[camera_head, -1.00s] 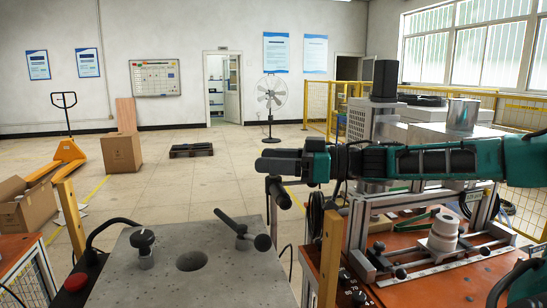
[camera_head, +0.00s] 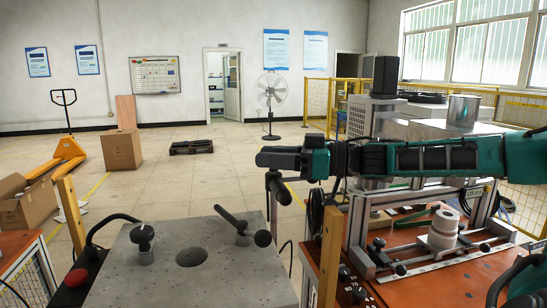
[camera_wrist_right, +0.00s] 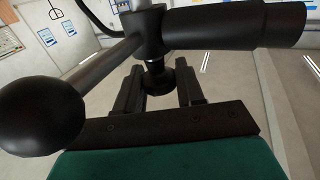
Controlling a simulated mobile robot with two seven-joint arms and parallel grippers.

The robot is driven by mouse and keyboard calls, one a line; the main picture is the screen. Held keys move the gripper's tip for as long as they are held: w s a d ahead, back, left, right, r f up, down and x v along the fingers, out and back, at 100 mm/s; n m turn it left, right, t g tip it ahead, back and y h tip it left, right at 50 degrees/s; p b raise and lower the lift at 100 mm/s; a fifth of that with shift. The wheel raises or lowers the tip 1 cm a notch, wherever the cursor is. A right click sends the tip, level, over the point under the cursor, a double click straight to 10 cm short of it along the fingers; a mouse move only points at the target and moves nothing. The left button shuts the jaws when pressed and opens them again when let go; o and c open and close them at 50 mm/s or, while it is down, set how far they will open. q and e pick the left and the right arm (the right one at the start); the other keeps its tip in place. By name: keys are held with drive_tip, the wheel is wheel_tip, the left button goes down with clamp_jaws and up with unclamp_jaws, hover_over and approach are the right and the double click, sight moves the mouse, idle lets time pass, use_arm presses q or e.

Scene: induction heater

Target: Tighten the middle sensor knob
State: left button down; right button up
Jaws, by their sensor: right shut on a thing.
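My right gripper (camera_head: 280,158) reaches in from the right, level, above the far right edge of the grey plate. In the right wrist view, its two fingers (camera_wrist_right: 158,88) are shut around the short dark stem of a black knob (camera_wrist_right: 154,35). This knob has a crossbar, with a round ball at one end and a thick cylinder at the other. In the head view, part of the held knob (camera_head: 278,190) shows just below the fingers; the rest is hidden. My left gripper is out of view.
The grey plate (camera_head: 195,283) carries a round black knob (camera_head: 142,235), a tilted black lever (camera_head: 240,225) and a hole (camera_head: 191,257). A wooden post (camera_head: 330,260) stands right of it. An orange bench (camera_head: 400,290) holds a metal frame and a white stepped cylinder (camera_head: 443,230).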

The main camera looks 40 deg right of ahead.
drive_tip(key=shift+m+t+h+b, duration=0.3)
drive_tip(key=shift+b, duration=0.3)
drive_tip(key=m+h+b, duration=0.1)
drive_tip(key=t+h+b, duration=0.1)
drive_tip(key=b, duration=0.1)
drive_tip(key=shift+f+m+h, duration=0.2)
drive_tip(key=shift+m+h, duration=0.1)
drive_tip(key=shift+m, duration=0.1)
drive_tip(key=m+t+h+b, duration=0.1)
drive_tip(key=b, duration=0.2)
drive_tip(key=shift+h, duration=0.4)
drive_tip(key=m+t+h+b, duration=0.1)
drive_tip(key=m+h+b, duration=0.1)
drive_tip(key=b, duration=0.1)
drive_tip(key=shift+r+h, duration=0.1)
drive_tip(key=shift+h, duration=0.3)
drive_tip(key=shift+r+m+h+b, duration=0.2)
drive_tip(key=shift+m+h+b, duration=0.6)
drive_tip(key=shift+h+b, duration=0.35)
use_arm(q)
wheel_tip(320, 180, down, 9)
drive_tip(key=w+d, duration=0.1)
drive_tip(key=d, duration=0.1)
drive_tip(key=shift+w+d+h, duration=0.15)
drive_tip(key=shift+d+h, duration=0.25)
use_arm(e)
drive_tip(key=shift+r+h, duration=0.15)
drive_tip(key=shift+h, duration=0.1)
